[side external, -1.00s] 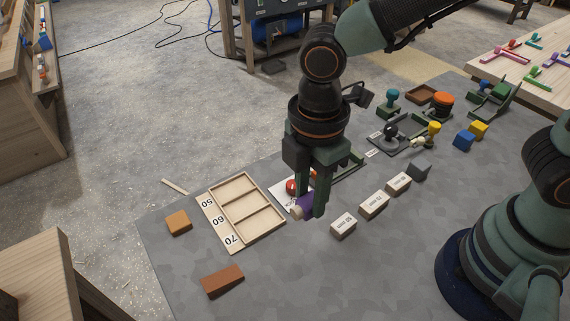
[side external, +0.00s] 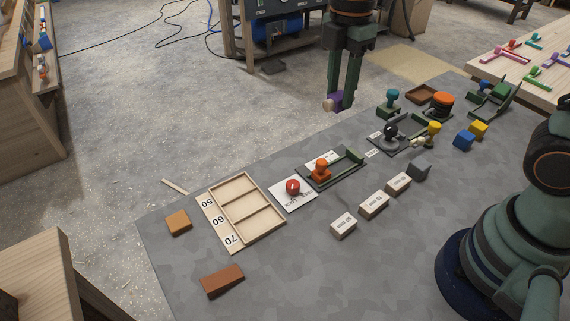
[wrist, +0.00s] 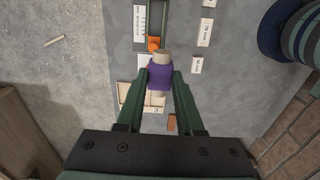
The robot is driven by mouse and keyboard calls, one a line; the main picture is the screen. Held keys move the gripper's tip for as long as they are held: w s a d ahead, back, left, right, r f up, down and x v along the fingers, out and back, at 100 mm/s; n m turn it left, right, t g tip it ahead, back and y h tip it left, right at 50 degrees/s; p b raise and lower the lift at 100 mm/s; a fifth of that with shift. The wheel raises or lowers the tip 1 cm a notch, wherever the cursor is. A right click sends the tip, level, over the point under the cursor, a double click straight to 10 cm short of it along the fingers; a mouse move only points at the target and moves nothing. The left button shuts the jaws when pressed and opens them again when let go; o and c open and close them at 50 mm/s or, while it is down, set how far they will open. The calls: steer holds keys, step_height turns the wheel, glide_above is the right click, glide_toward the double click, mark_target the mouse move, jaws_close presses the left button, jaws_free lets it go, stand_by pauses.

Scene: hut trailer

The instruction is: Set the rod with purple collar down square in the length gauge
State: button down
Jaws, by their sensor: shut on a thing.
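The rod with purple collar (side external: 336,102) is between the fingertips of my gripper (side external: 342,100), high above the table. In the wrist view (wrist: 159,76) its purple collar sits between the two green fingers, with pale ends sticking out above and below. The length gauge appears to be the dark fixture (side external: 340,173) with a green block at one end and an orange knob (side external: 320,168) at the other. It lies lower and nearer than the gripper in the side view. In the wrist view the gauge (wrist: 157,18) is partly hidden behind the rod.
A wooden tray (side external: 262,211) marked 50, 60 and 70 lies left of the gauge. A red button (side external: 293,187) on a white card stands between them. Labelled blocks (side external: 373,205) line the right.

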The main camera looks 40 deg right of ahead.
glide_above(340, 167)
step_height(340, 167, down, 20)
steer(key=shift+r, duration=0.1)
stand_by(0.4)
steer(key=shift+f, duration=0.25)
steer(key=c, duration=0.5)
jaws_free()
steer(key=shift+c, duration=0.2)
steer(key=shift+r, duration=0.1)
